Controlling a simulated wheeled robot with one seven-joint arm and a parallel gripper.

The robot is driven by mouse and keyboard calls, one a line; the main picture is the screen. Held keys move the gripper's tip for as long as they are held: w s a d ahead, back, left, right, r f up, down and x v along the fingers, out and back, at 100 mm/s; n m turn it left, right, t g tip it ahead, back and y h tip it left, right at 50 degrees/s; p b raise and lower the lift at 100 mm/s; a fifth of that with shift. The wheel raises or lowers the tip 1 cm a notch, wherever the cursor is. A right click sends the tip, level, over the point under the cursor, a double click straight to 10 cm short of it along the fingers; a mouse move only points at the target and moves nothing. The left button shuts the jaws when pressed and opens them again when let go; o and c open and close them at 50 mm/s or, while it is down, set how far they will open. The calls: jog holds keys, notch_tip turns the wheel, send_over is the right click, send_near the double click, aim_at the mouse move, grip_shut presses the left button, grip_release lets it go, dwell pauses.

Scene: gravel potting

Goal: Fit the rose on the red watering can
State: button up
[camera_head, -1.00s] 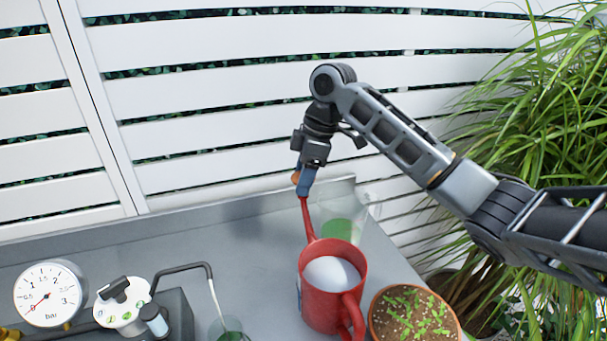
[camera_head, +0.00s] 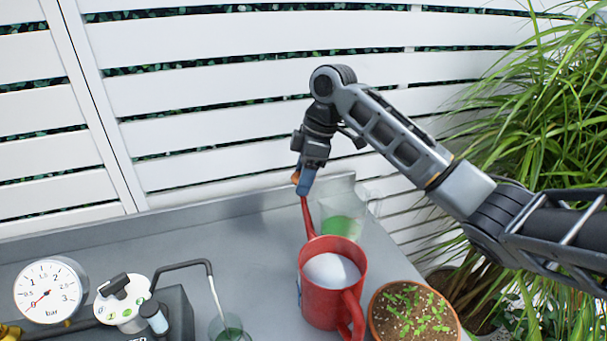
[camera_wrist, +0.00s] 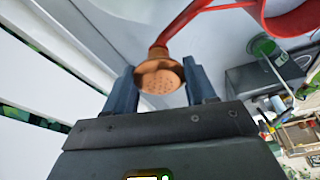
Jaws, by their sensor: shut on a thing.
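The red watering can (camera_head: 318,305) stands upright on the grey bench, its spout (camera_head: 307,217) pointing up and away from me. The rose (camera_wrist: 158,76) is copper-coloured with a round perforated face. My gripper (camera_head: 305,182) is shut on the rose, with one blue finger on each side of it in the wrist view. The rose sits at the tip of the red spout, in line with it and seeming to touch. I cannot tell how far the rose is over the spout end. In the head view the fingers hide most of the rose.
A clear jug (camera_head: 345,222) with green contents stands just right of the spout. A pot of seedlings (camera_head: 413,318) is right of the can. A pressure gauge (camera_head: 48,292) and a bent metal tube (camera_head: 185,267) are at left. A white slatted fence rises behind the bench.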

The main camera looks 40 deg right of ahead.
dwell(0.4)
jog(key=o, duration=1.1)
jog(key=shift+o, duration=0.5)
jog(key=shift+f, duration=0.1)
jog(key=shift+o, duration=1)
jog(key=shift+r+p, duration=1.25)
jog(key=shift+r, duration=0.3)
jog(key=shift+r+p, duration=0.35)
jog(key=shift+r, duration=2.15)
